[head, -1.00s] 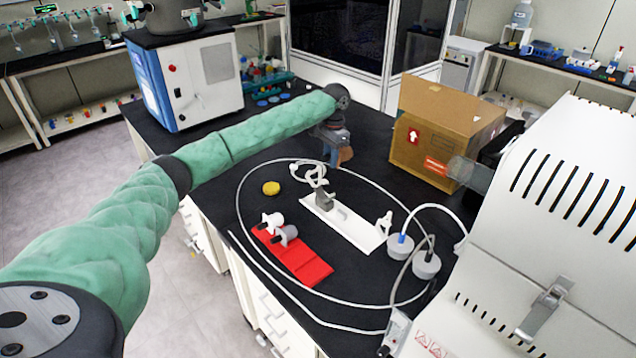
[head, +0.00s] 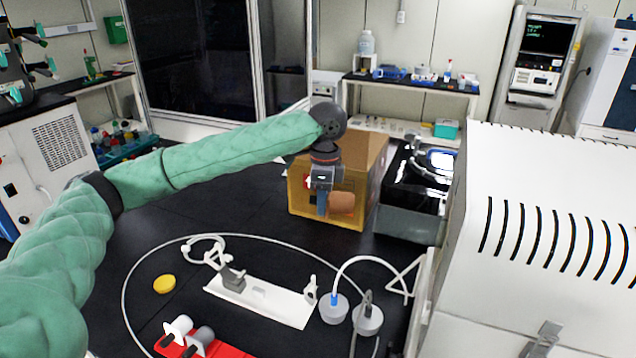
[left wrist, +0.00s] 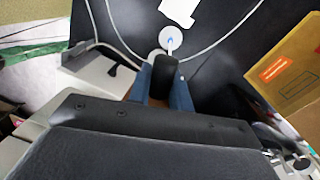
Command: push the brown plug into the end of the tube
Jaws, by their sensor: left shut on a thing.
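My left gripper (head: 322,206) hangs fingers down at the end of the green arm, in front of the cardboard box in the head view. In the left wrist view, the plug (left wrist: 166,70) looks dark and sits between the blue fingers of my left gripper (left wrist: 166,92). A clear, shiny round shape at the left side of the white machine (head: 540,220) may be the tube end; I cannot tell for sure. The plug is apart from it. My right gripper is not in view.
The cardboard box (head: 375,160) stands behind my gripper. White tubing (head: 125,300) loops over the black table around a white stand (head: 275,302). Grey round caps (head: 366,320), a red stand (head: 228,350) and a yellow disc (head: 164,284) lie near the front.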

